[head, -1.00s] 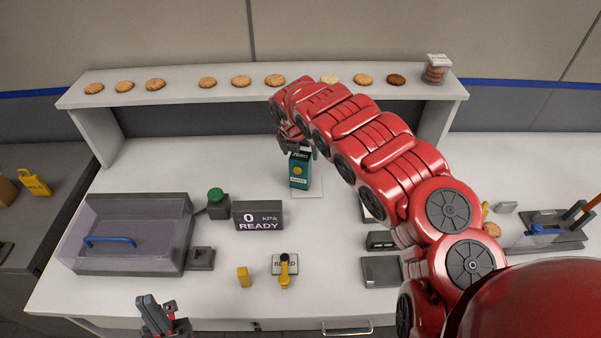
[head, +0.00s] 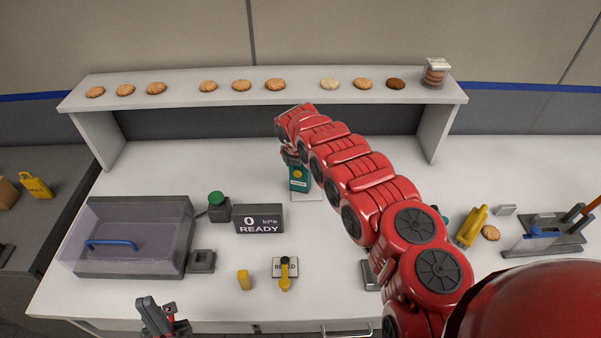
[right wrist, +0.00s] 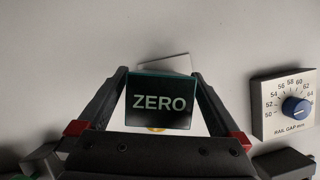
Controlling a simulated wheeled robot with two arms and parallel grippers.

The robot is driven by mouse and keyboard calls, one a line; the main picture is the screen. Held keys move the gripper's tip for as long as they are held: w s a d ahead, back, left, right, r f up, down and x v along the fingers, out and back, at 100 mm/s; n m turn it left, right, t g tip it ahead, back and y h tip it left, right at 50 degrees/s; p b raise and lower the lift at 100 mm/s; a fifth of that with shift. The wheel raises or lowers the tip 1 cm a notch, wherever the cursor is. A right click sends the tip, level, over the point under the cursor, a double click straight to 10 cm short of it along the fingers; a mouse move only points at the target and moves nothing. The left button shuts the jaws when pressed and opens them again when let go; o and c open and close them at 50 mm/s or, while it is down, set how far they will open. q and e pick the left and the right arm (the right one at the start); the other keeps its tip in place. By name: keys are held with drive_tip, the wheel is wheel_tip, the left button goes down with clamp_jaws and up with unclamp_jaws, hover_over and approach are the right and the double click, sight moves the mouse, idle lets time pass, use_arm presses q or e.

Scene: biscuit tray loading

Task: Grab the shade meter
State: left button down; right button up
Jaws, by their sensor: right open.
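A teal box-shaped device (head: 299,184), which I take to be the shade meter, stands upright on a white plate (head: 311,198) at the table's middle. Its dark top reads ZERO in the right wrist view (right wrist: 160,102). My right gripper (head: 295,158) is over it from above and hides its upper part in the head view. In the right wrist view, the open fingers (right wrist: 159,76) stand on either side of the device. I cannot tell whether they touch it. My left gripper (head: 162,314) is at the bottom left, away from the device; its jaws are unclear.
A RAIL GAP dial block (right wrist: 288,104) lies right of the device. A READY display (head: 259,219), a green-button box (head: 218,207) and a clear-lidded case (head: 125,236) stand left. A biscuit shelf (head: 200,97) spans the back. A yellow tool (head: 471,226) lies right.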

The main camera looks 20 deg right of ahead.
clamp_jaws()
idle(0.5)
drive_tip(key=shift+a+r, duration=0.1)
drive_tip(key=shift+r, duration=0.05)
